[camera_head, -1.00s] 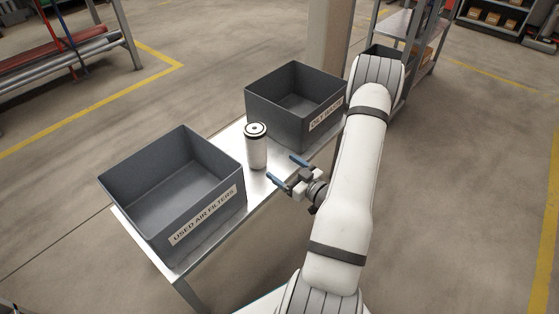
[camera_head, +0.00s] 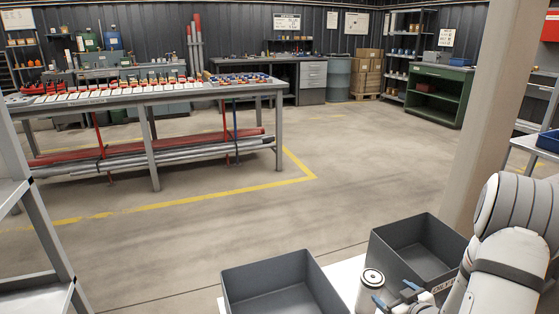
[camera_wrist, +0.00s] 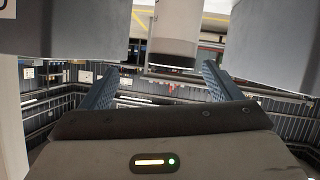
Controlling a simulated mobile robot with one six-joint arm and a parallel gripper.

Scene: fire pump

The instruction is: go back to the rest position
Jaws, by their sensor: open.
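My gripper (camera_head: 396,293) is low at the right in the head view, with its blue fingers apart and nothing between them. A white canister with a dark-ringed top (camera_head: 371,289) stands upright beside the fingers on a light bench. In the wrist view, the open fingers (camera_wrist: 158,75) point towards the canister (camera_wrist: 174,38), which is beyond their tips. My white arm runs down the right edge of the head view. Its lower part is cut off by the frame.
Two grey bins stand either side of the canister: a left one (camera_head: 282,285) and a right one (camera_head: 425,245). A beige pillar (camera_head: 490,120) rises behind the right bin. A long workbench (camera_head: 150,98) stands across the floor, with open floor between.

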